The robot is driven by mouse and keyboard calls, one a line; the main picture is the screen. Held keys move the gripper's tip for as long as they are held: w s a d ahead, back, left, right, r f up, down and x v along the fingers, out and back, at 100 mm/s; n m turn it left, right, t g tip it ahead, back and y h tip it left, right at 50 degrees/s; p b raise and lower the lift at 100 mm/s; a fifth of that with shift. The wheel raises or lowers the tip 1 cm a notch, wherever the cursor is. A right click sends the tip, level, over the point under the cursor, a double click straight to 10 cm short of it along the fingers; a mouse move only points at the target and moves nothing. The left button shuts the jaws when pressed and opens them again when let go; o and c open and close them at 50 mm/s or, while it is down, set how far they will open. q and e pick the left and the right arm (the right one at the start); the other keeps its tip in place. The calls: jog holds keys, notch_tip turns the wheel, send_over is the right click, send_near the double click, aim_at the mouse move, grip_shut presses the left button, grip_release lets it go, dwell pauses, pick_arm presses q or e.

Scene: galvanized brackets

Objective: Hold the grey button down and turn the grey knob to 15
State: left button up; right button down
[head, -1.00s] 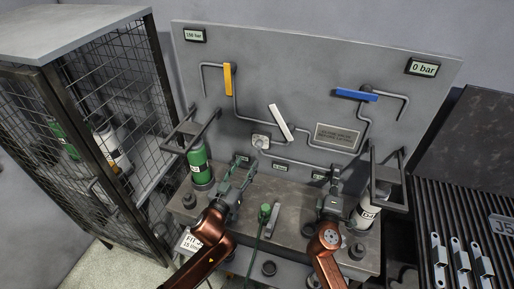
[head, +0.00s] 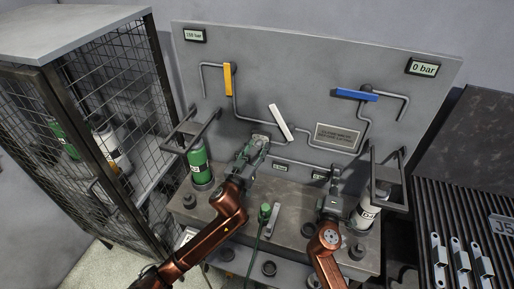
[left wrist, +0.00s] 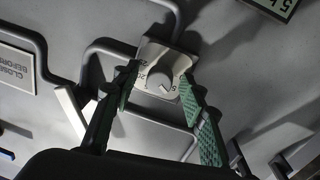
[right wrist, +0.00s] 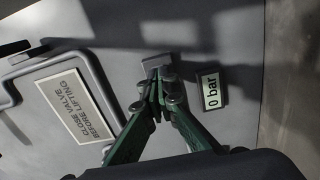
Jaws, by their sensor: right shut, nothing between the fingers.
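The grey knob (left wrist: 160,82) sits on a pale square dial plate (left wrist: 166,60) with numbers around it; I cannot read its setting surely. My left gripper (left wrist: 158,80) is open, with its green fingers on either side of the knob and apparently clear of it. In the head view my left gripper (head: 258,142) covers the knob. My right gripper (right wrist: 158,88) is shut and empty. Its fingertips are in front of a small grey block (right wrist: 157,62), which seems to be the grey button; contact cannot be told. In the head view my right gripper (head: 334,176) hides that spot.
Pipes with a yellow lever (head: 228,79), a white lever (head: 281,122) and a blue lever (head: 355,94) run over the panel (head: 300,60). A green cylinder (head: 200,165) and a white cylinder (head: 366,214) flank the arms. A 0 bar display (right wrist: 210,91) is beside the right gripper.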

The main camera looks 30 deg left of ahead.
pick_arm(q)
grip_shut()
jog(key=shift+m, duration=0.3)
jog(key=m, duration=0.2)
jog(key=shift+m, duration=0.4)
jog(key=m, duration=0.4)
jog(key=shift+g, duration=0.3)
jog(key=m, duration=0.3)
jog(key=shift+d+m, duration=0.1)
jog(key=shift+m, duration=0.3)
jog(key=shift+m+g+y, duration=0.3)
jog(key=shift+m+y, duration=0.2)
jog(key=shift+m, duration=1.4)
jog(key=shift+f, duration=0.1)
